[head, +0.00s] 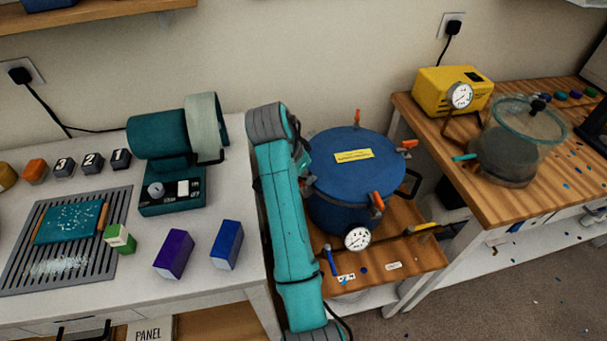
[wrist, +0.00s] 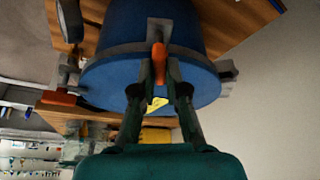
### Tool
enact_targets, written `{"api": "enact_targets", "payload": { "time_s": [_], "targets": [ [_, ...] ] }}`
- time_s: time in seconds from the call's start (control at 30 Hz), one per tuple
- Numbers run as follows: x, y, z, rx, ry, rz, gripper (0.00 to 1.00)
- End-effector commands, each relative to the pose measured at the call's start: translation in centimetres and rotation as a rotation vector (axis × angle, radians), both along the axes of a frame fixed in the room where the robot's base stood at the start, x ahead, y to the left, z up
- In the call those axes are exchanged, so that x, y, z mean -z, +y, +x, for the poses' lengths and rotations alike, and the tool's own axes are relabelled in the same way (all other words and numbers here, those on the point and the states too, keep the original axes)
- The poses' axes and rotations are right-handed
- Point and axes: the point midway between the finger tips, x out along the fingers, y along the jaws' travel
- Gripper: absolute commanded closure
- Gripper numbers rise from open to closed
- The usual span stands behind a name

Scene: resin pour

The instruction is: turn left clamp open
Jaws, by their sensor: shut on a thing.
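The blue pressure pot (head: 335,205) stands on a low wooden shelf between two benches. It also fills the top of the wrist view (wrist: 120,70), seen upside down. Three orange-handled clamps show around its lid in the head view, at the back (head: 358,119), right (head: 409,144) and front (head: 377,202). The left clamp is hidden behind my arm there. In the wrist view, the left clamp's orange handle (wrist: 158,54) sits between the fingers of my gripper (wrist: 160,76), which is shut on it. Another orange clamp handle (wrist: 58,98) shows at the left.
A round gauge (head: 357,238) sticks out at the pot's front. A yellow pump (head: 452,92) and a glass-lidded chamber (head: 505,150) stand on the right bench (head: 480,208). A teal machine (head: 160,137) and coloured boxes stand on the white left bench, close to my arm.

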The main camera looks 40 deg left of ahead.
Motion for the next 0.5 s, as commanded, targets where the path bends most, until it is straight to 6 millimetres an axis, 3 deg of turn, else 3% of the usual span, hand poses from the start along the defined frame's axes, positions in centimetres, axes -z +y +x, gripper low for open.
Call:
{"api": "enact_targets", "payload": {
  "time_s": [0.5],
  "targets": [
    [0.03,-0.28,0.00,-0.476,0.000,0.001,1.00]
  ]
}}
